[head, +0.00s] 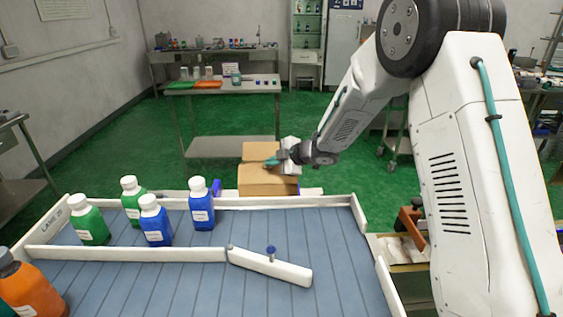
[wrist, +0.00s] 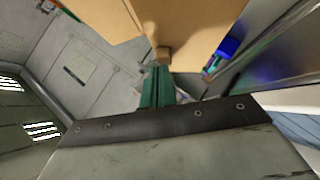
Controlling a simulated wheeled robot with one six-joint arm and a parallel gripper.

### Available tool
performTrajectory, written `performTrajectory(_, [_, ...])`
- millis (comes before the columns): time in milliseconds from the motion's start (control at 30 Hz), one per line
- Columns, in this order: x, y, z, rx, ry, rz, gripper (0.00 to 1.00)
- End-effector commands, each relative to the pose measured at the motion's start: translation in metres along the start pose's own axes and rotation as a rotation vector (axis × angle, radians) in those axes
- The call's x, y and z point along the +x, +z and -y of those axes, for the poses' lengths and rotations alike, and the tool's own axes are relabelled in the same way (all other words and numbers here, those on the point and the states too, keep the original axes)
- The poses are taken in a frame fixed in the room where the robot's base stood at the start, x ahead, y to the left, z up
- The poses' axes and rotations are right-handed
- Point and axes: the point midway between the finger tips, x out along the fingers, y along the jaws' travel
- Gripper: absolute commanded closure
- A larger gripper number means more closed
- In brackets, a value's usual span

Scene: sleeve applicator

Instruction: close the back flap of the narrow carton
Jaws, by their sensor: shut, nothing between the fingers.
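The narrow carton (head: 268,188) is a brown cardboard box standing just beyond the far rail of the blue conveyor. A cardboard panel (head: 260,150), apparently its back flap, stands up at the far side. My gripper (head: 271,161) is at the carton's top, in front of this panel, and comes in from the right. Its teal fingers are shut and empty. In the wrist view, brown cardboard (wrist: 195,25) fills the upper middle, close beyond the fingertips (wrist: 163,54). I cannot tell whether they touch it. My gripper and wrist hide part of the carton's top.
The conveyor (head: 200,262) has white rails and carries green and blue bottles (head: 202,205) at the left. An orange bottle (head: 28,285) stands at the near left. A blue part (head: 216,188) sits left of the carton.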

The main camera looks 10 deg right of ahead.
Motion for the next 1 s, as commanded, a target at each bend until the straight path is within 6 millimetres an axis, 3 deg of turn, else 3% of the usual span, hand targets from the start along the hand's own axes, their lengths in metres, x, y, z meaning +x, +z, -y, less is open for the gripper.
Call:
performTrajectory(400, [0.019, 0.019, -0.007, 0.001, 0.0, 0.0, 1.0])
performTrajectory(1000, [0.032, 0.029, -0.007, -0.001, 0.0, -0.002, 1.0])
